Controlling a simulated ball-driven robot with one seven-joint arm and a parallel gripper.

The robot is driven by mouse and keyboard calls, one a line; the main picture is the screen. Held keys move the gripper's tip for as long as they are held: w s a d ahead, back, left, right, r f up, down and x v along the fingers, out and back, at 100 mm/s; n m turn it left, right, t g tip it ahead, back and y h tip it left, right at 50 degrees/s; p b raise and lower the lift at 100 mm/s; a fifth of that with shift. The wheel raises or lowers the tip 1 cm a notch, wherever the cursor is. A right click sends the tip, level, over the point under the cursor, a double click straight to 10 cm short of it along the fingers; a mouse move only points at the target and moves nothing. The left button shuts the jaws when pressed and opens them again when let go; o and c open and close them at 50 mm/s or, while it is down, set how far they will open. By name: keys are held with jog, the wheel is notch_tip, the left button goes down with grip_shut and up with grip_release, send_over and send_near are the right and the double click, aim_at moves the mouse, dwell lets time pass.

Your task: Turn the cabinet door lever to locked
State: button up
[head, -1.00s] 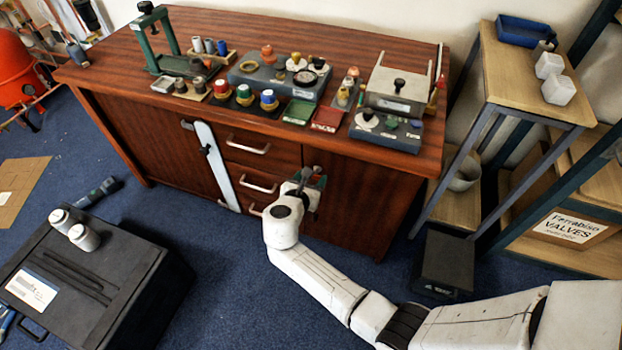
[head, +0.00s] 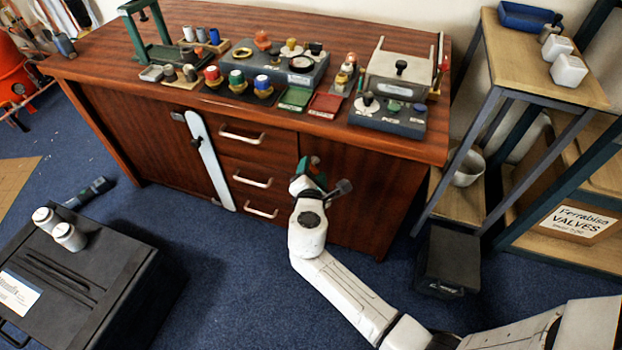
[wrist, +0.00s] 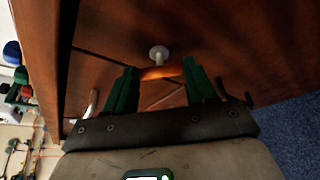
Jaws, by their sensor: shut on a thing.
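The cabinet door lever (wrist: 160,72) shows in the wrist view as an orange bar with a pale round hub (wrist: 158,52) on the brown wooden door. My gripper (wrist: 160,78) has its green fingers on either side of the orange bar and is shut on it. In the head view my gripper (head: 313,168) is against the cabinet's right door (head: 372,190), just right of the drawers. There the lever is mostly hidden by my gripper and wrist. I cannot read any locked mark.
Drawer handles (head: 254,181) stick out just left of my gripper. A white bar (head: 208,160) slants across the left door's edge. A black case (head: 70,275) stands on the floor at left. A dark box (head: 449,262) and a shelf rack are at right.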

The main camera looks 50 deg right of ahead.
jog(key=m+t+b, duration=0.1)
jog(key=b, duration=0.2)
jog(key=f+m+b, duration=0.1)
jog(key=m+b, duration=0.1)
jog(key=b, duration=0.2)
jog(key=m+t+b, duration=0.1)
jog(key=b, duration=0.2)
jog(key=shift+s+d+f+m+t, duration=0.1)
jog(key=shift+s+f+m+t, duration=0.15)
jog(key=shift+f+m+t, duration=0.05)
jog(key=m+h+b, duration=0.1)
jog(key=m+b, duration=0.1)
jog(key=b, duration=0.2)
jog(key=shift+t+b, duration=0.3)
jog(key=shift+b, duration=0.1)
jog(key=shift+m+b, duration=0.3)
jog(key=shift+b, duration=0.25)
jog(key=shift+r, duration=0.15)
jog(key=o, duration=1)
jog(key=shift+o, duration=0.2)
jog(key=p+v, duration=0.1)
jog(key=v, duration=0.9)
jog(key=shift+s+a+p, duration=0.3)
